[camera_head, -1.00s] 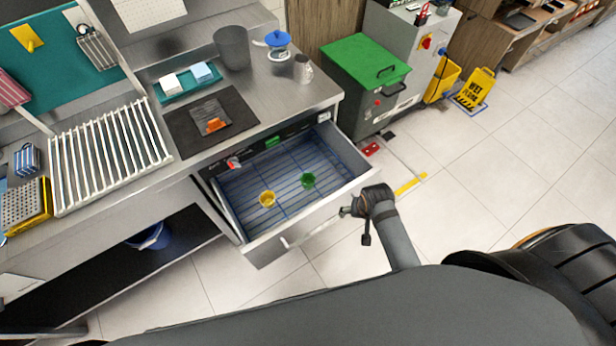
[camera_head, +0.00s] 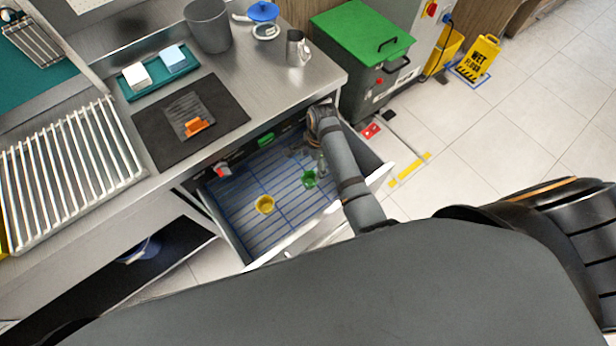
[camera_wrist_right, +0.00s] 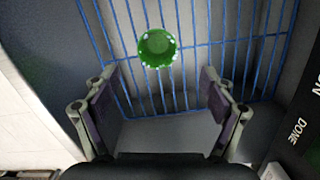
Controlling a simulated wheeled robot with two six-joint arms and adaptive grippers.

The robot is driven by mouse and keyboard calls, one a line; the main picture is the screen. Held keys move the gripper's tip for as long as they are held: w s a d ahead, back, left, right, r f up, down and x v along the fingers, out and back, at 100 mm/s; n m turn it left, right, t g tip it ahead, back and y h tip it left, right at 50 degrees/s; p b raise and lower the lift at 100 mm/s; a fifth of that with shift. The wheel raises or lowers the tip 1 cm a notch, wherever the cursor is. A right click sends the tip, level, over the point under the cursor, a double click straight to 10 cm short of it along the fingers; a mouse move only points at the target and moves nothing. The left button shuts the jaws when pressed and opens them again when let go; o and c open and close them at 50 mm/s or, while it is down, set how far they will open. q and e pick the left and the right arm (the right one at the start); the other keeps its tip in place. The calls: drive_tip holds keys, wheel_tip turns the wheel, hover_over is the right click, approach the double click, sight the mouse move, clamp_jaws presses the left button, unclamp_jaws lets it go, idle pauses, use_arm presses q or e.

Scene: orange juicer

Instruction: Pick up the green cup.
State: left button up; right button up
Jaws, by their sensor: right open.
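The green cup (camera_head: 309,179) stands in the open drawer (camera_head: 236,232), on its blue wire grid, towards the right side. It also shows in the right wrist view (camera_wrist_right: 158,48), seen from above. My right gripper (camera_head: 312,160) reaches over the drawer's right part, close to the cup. In the right wrist view my right gripper (camera_wrist_right: 162,100) is open, with the cup ahead of the gap between its fingers and nothing held. My left gripper is not in view.
A yellow cup (camera_head: 264,205) stands on the grid left of the green cup. The drawer's walls surround both cups, and bare grid lies between them. A counter (camera_head: 262,88) with a grey bin (camera_head: 208,26) and metal pitcher (camera_head: 297,48) stands behind.

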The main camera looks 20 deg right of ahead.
sight(308, 184)
drive_tip(key=f, duration=0.4)
drive_tip(key=shift+s+a+f, duration=0.15)
drive_tip(key=shift+s+a, duration=0.1)
drive_tip(key=shift+w+f, duration=0.1)
wheel_tip(308, 184, down, 5)
drive_tip(key=shift+a, duration=0.15)
drive_tip(key=shift+s, duration=0.2)
drive_tip(key=c, duration=0.5)
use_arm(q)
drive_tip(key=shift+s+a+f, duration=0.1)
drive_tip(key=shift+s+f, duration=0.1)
use_arm(e)
drive_tip(key=c, duration=0.8)
